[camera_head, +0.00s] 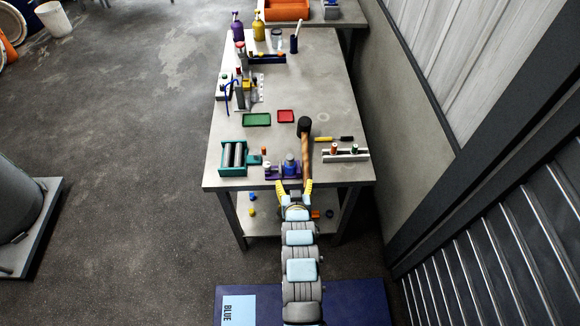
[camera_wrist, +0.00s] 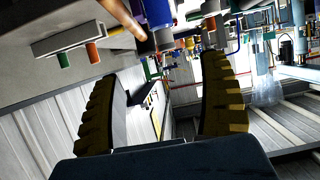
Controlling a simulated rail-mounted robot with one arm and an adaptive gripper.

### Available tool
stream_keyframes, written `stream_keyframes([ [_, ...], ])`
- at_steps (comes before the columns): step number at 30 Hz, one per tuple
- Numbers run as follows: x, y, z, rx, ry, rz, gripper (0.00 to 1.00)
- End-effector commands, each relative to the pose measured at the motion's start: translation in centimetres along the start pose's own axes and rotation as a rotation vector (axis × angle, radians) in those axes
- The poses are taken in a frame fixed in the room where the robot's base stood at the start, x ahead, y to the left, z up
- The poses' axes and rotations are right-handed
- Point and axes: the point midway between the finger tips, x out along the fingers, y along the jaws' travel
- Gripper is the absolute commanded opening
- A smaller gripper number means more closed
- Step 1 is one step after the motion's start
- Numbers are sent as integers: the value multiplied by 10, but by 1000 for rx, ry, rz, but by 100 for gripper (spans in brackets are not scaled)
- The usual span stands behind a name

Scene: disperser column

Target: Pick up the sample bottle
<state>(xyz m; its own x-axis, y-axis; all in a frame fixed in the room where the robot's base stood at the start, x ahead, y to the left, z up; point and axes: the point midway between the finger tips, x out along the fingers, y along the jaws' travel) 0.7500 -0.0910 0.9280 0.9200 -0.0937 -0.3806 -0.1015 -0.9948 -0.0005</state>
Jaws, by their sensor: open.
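My gripper (camera_head: 294,187) is open, its yellow fingers spread at the near edge of the workbench (camera_head: 310,82). In the wrist view the ridged fingers of my gripper (camera_wrist: 165,75) stand far apart with nothing held between them. A small blue bottle-like object (camera_head: 290,164) stands on a purple base just beyond the fingertips. A blue cylinder (camera_wrist: 157,12) shows at the top of the wrist view, beyond the fingers. A clear bottle with a blue cap (camera_head: 277,40) stands at the far end of the bench. I cannot tell for certain which is the sample bottle.
A wooden-handled mallet (camera_head: 305,138) lies right of the purple base. A green roller device (camera_head: 233,158) is to the left, a pale rack (camera_head: 345,155) to the right. Purple (camera_head: 237,28) and yellow (camera_head: 258,29) bottles stand farther back.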

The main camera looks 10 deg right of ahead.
Motion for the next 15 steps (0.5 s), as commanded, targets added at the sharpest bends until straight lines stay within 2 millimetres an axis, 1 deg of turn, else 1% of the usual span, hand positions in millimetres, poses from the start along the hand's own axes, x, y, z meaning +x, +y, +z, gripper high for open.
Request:
stream_keyframes([
  [3, 12, 0, 2, 0, -6, 0, 77],
  [7, 25, -1, 0, 0, -3, -1, 77],
  [15, 50, -1, 2, -1, -5, -1, 77],
])
